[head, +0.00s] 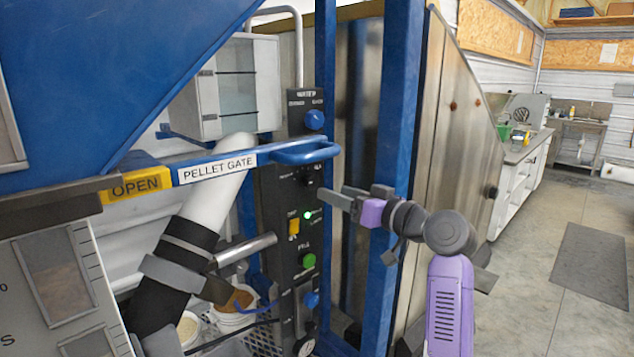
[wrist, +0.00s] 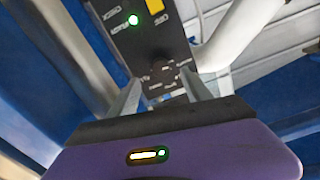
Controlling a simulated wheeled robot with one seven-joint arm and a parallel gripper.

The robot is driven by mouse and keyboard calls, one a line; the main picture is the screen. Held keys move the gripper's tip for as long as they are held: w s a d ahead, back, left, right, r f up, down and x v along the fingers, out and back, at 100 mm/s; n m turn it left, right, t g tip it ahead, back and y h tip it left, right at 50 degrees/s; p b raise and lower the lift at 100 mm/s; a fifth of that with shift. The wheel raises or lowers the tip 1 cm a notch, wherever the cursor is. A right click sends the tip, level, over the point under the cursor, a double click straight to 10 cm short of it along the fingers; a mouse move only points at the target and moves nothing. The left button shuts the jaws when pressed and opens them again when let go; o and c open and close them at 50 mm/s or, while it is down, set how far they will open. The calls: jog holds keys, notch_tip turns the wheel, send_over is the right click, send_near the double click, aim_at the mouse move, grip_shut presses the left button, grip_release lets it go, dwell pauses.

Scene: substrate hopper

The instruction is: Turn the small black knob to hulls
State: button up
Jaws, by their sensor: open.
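The small black knob (head: 310,181) sits on the black control panel (head: 284,200), above the green light and below the blue handle. Its pointer and labels are too small to read in the head view. My gripper (head: 334,195) is open, with its fingers pointing at the panel just right of the knob. In the wrist view the open fingers of my gripper (wrist: 161,80) lie either side of the dark knob (wrist: 165,73), seen end-on between the fingertips. I cannot tell whether they touch it, or which label it points to.
A blue knob (head: 315,119) is higher on the panel; a yellow switch (head: 294,227), a green light (head: 307,215) and a green button (head: 309,260) are lower. The blue pellet gate handle (head: 305,151) juts out close above my gripper. A blue post (head: 397,130) stands behind my arm.

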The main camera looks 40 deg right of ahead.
aim_at(314, 182)
jog(key=w, duration=0.2)
jog(key=w+p, duration=0.1)
jog(key=w, duration=0.5)
jog(key=shift+r+p, duration=0.25)
jog(key=shift+p, duration=0.05)
jog(key=shift+s, duration=0.1)
grip_shut()
